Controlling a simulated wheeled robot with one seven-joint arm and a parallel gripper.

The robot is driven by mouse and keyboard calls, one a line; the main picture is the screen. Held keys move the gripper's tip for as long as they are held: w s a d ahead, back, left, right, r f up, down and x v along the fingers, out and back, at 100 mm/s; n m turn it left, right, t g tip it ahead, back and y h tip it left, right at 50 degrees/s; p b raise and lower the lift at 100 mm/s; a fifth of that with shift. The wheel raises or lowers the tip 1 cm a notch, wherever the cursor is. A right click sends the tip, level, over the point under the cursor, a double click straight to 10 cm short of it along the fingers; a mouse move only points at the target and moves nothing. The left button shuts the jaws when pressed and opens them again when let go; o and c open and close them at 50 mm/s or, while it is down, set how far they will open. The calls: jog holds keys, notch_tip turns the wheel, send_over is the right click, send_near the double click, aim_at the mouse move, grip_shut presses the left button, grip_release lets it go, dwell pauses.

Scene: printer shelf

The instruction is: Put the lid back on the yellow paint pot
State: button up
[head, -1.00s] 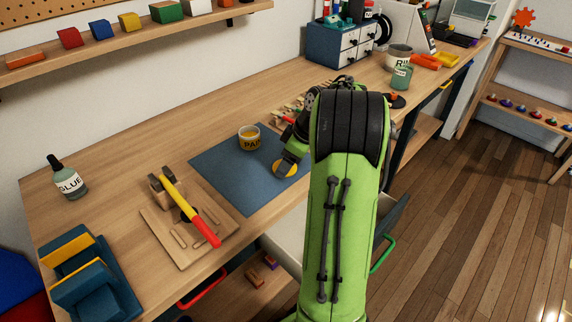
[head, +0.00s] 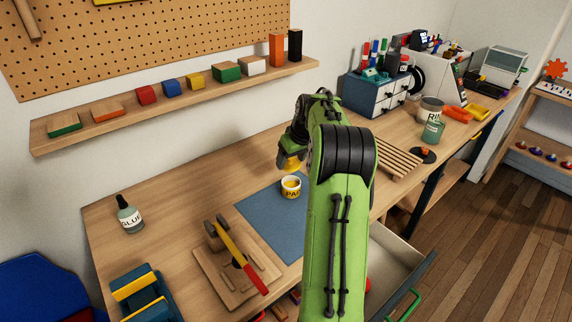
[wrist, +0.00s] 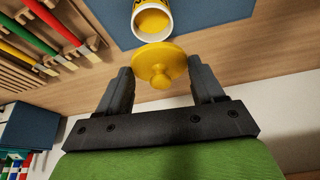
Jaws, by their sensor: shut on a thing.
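The yellow paint pot (head: 291,188) stands upright and open on the blue mat (head: 262,205); yellow paint shows inside it. It also shows in the wrist view (wrist: 153,22), at the top edge. My gripper (wrist: 160,68) is shut on the yellow lid (wrist: 159,62), whose round knob faces the wrist camera. In the head view the lid (head: 290,165) appears just above the pot in the picture, apart from its rim. My arm hides part of the gripper and the mat's right side in the head view.
A wooden board with a hammer (head: 236,256) lies left of the mat. A glue bottle (head: 130,215) stands at the far left. A slatted rack (head: 388,160) is right of my arm. An open drawer (head: 395,262) juts out in front. The bench behind the mat is clear.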

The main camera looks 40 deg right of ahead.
aim_at(295, 166)
jog(key=shift+w+d+f, duration=0.1)
jog(key=shift+f, duration=0.05)
jog(key=shift+s+d+f+b, duration=0.1)
jog(key=shift+s+f+b, duration=0.15)
jog(key=shift+b, duration=0.2)
notch_tip(295, 166, down, 4)
jog(key=b, duration=0.3)
jog(key=shift+b, duration=0.4)
jog(key=shift+f+b, duration=0.55)
jog(key=shift+f, duration=0.35)
jog(key=shift+r+p, duration=0.1)
jog(key=shift+p, duration=0.3)
jog(key=shift+f, duration=0.2)
dwell(0.6)
jog(key=o, duration=1)
jog(key=shift+o, duration=0.7)
